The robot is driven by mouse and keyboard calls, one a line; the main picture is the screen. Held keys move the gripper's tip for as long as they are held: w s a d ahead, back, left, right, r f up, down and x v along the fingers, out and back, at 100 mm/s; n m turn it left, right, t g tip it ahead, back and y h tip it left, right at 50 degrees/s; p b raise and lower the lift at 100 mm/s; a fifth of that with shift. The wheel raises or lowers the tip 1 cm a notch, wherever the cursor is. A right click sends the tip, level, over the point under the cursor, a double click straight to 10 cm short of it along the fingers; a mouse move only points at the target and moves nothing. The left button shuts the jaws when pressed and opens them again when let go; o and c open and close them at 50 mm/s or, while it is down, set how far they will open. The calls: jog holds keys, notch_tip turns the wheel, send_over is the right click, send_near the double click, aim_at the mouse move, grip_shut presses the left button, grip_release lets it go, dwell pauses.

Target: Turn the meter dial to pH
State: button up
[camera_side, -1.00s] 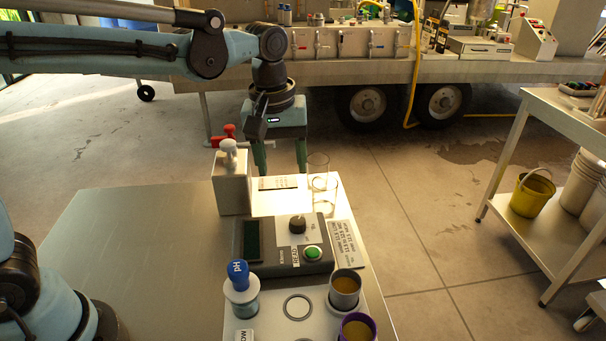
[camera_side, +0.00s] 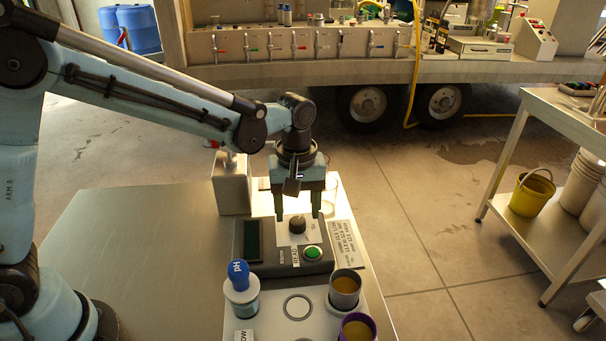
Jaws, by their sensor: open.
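The dial's pointer setting is too small to read. My gripper (camera_side: 298,216) points down over the dial, open, with one finger seen on each side of it. I cannot tell whether the fingers touch the dial.
A blue-capped pH bottle (camera_side: 241,291), a grey cup (camera_side: 344,290) and a purple cup (camera_side: 357,328) stand in front of the meter. A pale block (camera_side: 231,183) with a valve stands behind left. A printed card (camera_side: 347,243) lies at right. The table's left part is clear.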

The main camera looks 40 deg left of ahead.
aim_at(298, 224)
jog(key=shift+f, duration=1.2)
jog(key=shift+c, duration=0.2)
jog(key=c, duration=1)
